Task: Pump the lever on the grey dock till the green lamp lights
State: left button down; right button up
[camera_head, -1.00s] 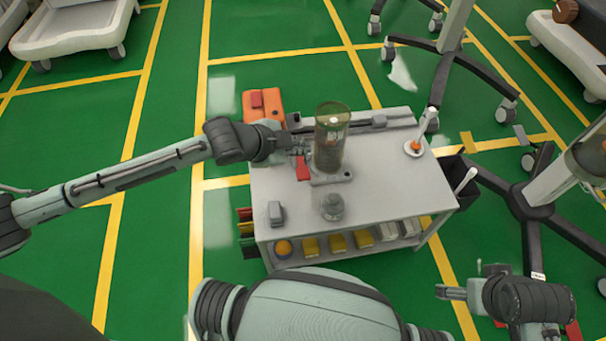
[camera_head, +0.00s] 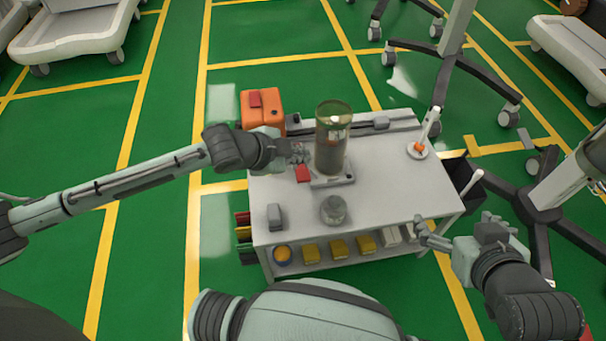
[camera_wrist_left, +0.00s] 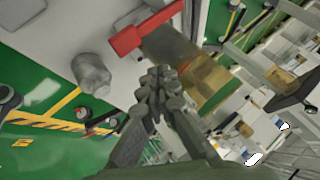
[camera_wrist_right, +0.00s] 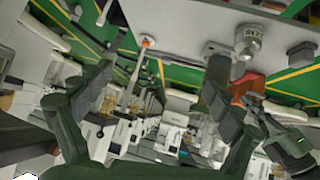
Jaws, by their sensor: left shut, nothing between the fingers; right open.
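The grey dock (camera_head: 333,181) stands on the white cart top, with a tinted clear cylinder (camera_head: 332,140) upright on it. Its red lever (camera_head: 302,174) sticks out at the dock's left side. The lever also shows in the left wrist view (camera_wrist_left: 145,32). My left gripper (camera_head: 300,155) is shut and empty, just behind the lever; in its wrist view the closed fingertips (camera_wrist_left: 160,78) appear apart from the lever. I cannot make out a lit green lamp. My right gripper (camera_head: 420,232) is open and empty at the cart's front right corner.
An orange box (camera_head: 262,108) stands at the back left. Wheeled stand legs (camera_head: 540,200) lie to the right.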

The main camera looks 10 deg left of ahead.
aim_at(300, 177)
pick_arm(q)
jog(key=shift+f+b, duration=0.6)
jog(key=shift+b, duration=0.1)
notch_tip(300, 177, down, 2)
jog(key=shift+b, duration=0.4)
jog(key=shift+f, duration=0.35)
pick_arm(e)
jog(key=w+a+r+t+y, duration=0.3)
jog(key=a+r+t, duration=0.3)
jog(key=a+r, duration=0.2)
jog(key=shift+w+r+n+y, duration=0.4)
jog(key=shift+w+r, duration=0.15)
jog(key=shift+r, duration=0.85)
pick_arm(q)
jog(key=shift+f, duration=0.2)
pick_arm(e)
jog(key=shift+d+r, duration=0.1)
pick_arm(q)
jog(key=shift+f, duration=0.2)
jog(key=shift+f+b, duration=0.3)
jog(key=shift+f, duration=1.5)
pick_arm(e)
jog(key=shift+f, duration=0.3)
